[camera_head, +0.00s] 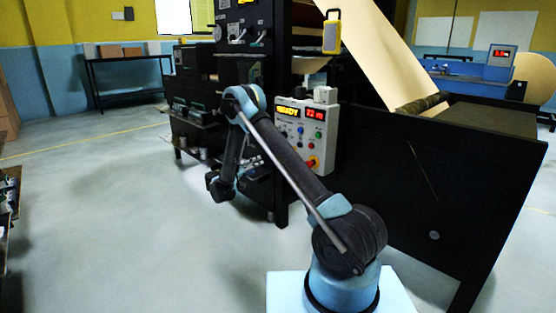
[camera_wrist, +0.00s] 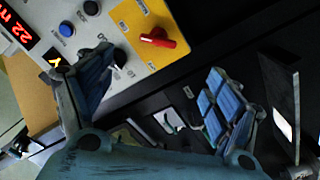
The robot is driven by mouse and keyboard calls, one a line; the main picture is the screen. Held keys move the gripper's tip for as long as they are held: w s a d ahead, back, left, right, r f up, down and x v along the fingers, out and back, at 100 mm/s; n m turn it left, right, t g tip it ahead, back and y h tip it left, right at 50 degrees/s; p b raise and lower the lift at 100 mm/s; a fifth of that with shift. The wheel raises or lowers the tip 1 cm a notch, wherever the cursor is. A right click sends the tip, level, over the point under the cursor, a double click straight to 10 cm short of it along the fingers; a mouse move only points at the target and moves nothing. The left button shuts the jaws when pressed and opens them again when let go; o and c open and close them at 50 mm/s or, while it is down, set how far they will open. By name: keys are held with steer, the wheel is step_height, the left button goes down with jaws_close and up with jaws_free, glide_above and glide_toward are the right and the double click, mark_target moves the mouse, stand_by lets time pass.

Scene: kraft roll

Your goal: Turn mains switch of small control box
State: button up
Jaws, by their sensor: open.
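The small control box (camera_head: 305,136) is grey with lit displays and coloured buttons, in the middle of the head view. Its mains switch is a red rotary handle (camera_wrist: 158,38) on a yellow plate (camera_wrist: 140,20), at the top of the wrist view; the handle lies roughly crosswise in that picture. My gripper (camera_wrist: 166,66) is open and empty, its two blue-padded fingers spread wide. The switch shows beyond the fingertips, above the gap between them. The left finger overlaps the box's face in the picture; I cannot tell whether it touches.
The box is mounted beside a large black machine (camera_head: 400,180) with a kraft paper web (camera_head: 370,50) rising behind. A yellow-framed lamp (camera_head: 332,32) hangs above the box. Open floor (camera_head: 130,220) lies to the left.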

steer(key=x, duration=1.7)
steer(key=shift+w, duration=0.1)
steer(key=c, duration=1.1)
